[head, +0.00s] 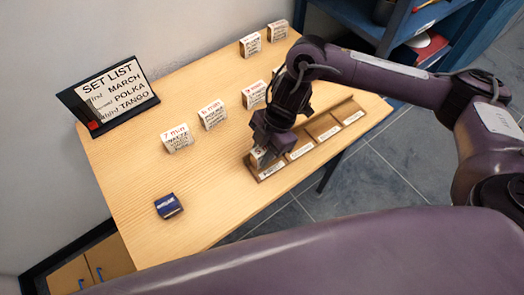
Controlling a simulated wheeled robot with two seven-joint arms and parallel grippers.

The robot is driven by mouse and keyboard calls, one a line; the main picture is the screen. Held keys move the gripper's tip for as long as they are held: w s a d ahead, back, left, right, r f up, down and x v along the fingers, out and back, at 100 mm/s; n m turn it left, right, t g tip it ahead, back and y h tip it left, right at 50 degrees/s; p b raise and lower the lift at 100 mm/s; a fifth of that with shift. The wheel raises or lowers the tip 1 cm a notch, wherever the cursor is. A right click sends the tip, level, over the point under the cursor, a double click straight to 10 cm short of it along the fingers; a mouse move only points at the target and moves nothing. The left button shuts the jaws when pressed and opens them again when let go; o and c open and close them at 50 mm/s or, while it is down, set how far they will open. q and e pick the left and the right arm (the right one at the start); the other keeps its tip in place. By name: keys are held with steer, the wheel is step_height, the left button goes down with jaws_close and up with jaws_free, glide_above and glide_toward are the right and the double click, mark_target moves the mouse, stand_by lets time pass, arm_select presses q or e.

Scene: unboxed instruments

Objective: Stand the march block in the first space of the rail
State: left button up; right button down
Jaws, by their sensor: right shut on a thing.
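The rail (332,133) is a brown wooden strip with several labelled spaces, lying along the near right edge of the table. My right gripper (264,151) points down over the first, leftmost space and is shut on a small pale block (259,155). The gripper mostly hides this block, so I cannot read it or tell whether it touches the rail's floor. The set list sign (118,92) stands at the left and reads first March, second Polka, third Tango. My left gripper is out of view.
Several white lettered blocks stand behind the rail, including a waltz block (177,139), another block (212,115) and two far ones (250,44) (278,31). A dark blue item (168,206) lies at the front left.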

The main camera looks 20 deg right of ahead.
steer(key=shift+f+b, duration=0.35)
steer(key=shift+f, duration=0.2)
steer(key=c, duration=1.1)
jaws_free()
steer(key=v, duration=0.7)
steer(key=shift+d+r, duration=0.15)
steer(key=shift+r, duration=0.25)
